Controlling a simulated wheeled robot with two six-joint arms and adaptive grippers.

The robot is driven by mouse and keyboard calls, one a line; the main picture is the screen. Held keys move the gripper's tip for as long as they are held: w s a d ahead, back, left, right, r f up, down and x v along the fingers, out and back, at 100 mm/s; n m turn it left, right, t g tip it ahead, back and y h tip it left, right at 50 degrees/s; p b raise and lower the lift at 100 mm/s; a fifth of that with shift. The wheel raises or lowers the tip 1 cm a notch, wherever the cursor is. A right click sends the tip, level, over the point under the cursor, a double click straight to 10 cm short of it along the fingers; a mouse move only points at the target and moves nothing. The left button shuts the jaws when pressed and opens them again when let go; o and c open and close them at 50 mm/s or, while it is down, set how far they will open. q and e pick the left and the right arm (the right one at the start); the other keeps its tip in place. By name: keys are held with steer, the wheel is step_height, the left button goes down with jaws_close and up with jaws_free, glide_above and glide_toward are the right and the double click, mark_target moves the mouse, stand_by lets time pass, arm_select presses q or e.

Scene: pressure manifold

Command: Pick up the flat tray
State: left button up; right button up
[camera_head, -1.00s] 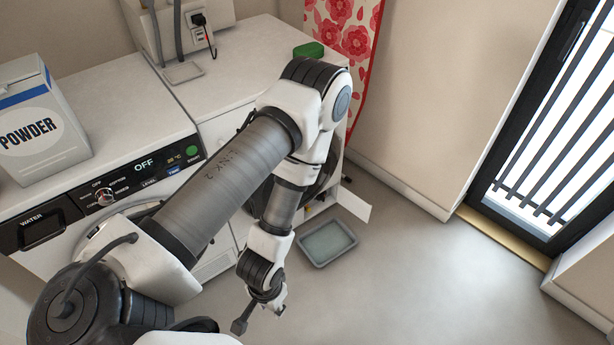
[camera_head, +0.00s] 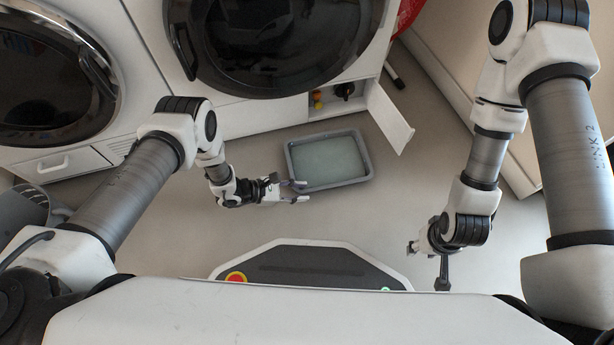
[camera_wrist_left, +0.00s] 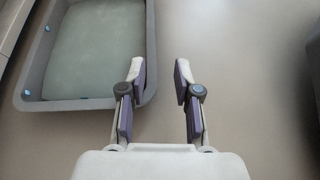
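The flat tray (camera_head: 340,185) is a grey, shallow rectangle with raised walls and a pale greenish inside. It lies on the floor in front of the machines and is also in the left wrist view (camera_wrist_left: 70,104), at upper left. My left gripper (camera_head: 303,191) is open by the tray's near left corner. In the left wrist view its fingers (camera_wrist_left: 160,72) are apart with only floor between them; one finger overlaps the tray's corner in the picture, and contact cannot be told. My right gripper (camera_head: 413,247) is off to the right, away from the tray; its fingers are too small to read.
A small open flap (camera_head: 388,117) stands out from the machine base just right of the tray. A dark round machine door (camera_head: 280,45) is above and behind it. A grey basket (camera_head: 28,208) is at far left. The floor (camera_head: 400,185) right of the tray is clear.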

mark_target(322, 187)
arm_select(q)
steer(key=shift+w+d+f+t+b, duration=0.45)
steer(key=shift+w+d+f+t, duration=0.3)
steer(key=shift+w, duration=0.15)
steer(key=shift+h, duration=0.3)
steer(key=b+x, duration=0.2)
steer(key=x, duration=0.1)
steer(key=b+x, duration=0.2)
steer(key=x, duration=0.1)
steer(key=shift+f, duration=0.25)
steer(key=shift+d+r, duration=0.1)
steer(key=shift+r, duration=0.15)
jaws_close()
arm_select(e)
step_height(322, 187, down, 6)
steer(key=shift+w, duration=0.15)
steer(key=shift+f, duration=0.1)
